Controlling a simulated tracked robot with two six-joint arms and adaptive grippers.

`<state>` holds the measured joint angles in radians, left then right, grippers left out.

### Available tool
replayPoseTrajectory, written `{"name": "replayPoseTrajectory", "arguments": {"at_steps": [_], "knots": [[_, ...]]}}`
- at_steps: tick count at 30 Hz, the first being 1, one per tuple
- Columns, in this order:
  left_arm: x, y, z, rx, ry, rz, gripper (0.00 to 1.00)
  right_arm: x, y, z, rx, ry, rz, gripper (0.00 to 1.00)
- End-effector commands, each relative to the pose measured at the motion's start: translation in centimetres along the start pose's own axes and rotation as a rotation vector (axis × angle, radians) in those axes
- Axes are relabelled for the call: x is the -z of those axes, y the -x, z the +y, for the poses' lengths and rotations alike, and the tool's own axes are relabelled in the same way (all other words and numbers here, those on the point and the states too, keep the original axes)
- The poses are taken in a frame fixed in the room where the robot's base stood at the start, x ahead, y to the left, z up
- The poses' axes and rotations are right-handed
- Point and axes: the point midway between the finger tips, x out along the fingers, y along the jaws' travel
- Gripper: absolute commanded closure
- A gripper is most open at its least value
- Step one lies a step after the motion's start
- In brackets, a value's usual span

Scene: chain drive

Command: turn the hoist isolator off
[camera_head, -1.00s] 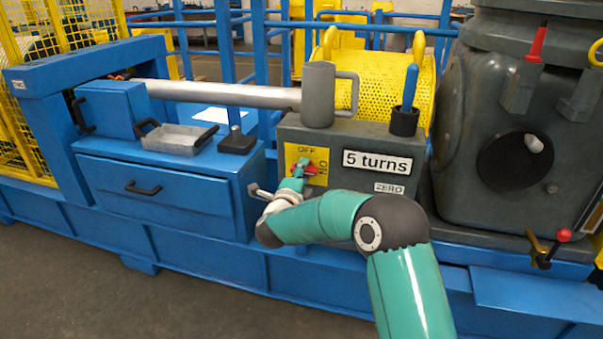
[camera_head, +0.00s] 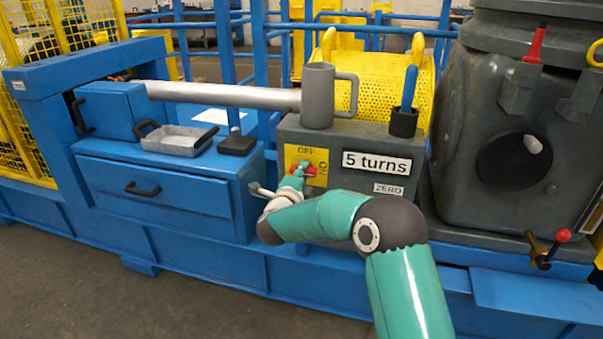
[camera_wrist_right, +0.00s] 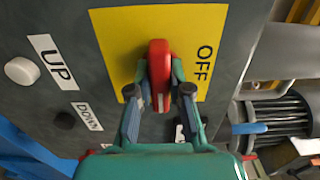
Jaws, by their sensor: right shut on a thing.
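The hoist isolator is a yellow plate (camera_head: 292,153) marked OFF at its top and ON at its right, on the front of a grey box. Its red handle (camera_wrist_right: 159,62) lies about level, on the ON side rather than pointing up at OFF. It also shows in the head view (camera_head: 310,170). My right gripper (camera_wrist_right: 171,88) is shut on the red handle, with one finger on each side. In the head view my right gripper (camera_head: 299,173) covers the lower part of the plate. My left gripper is not in view.
A grey mug (camera_head: 318,95) and a dark holder (camera_head: 403,123) with a blue-handled tool stand on the box. A white button (camera_wrist_right: 22,71) labelled UP and a dark button (camera_wrist_right: 64,120) by DOWN sit beside the plate. A blue drawer cabinet (camera_head: 155,190) stands left.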

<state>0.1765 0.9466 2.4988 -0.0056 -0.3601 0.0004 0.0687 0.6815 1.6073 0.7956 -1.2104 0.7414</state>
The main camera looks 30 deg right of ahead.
Motion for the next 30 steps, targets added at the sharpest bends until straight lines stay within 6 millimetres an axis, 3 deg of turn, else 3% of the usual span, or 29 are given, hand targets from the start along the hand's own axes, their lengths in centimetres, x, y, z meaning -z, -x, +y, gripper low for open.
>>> {"name": "replayPoseTrajectory", "arguments": {"at_steps": [11, 30], "knots": [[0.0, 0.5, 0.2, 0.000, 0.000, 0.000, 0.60, 0.1, -0.2, 0.1, -0.003, 0.145, -0.003, 1.00], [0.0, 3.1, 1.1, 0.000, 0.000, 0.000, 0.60, 0.2, -0.3, -0.1, -0.003, 0.723, 0.001, 1.00]]}}
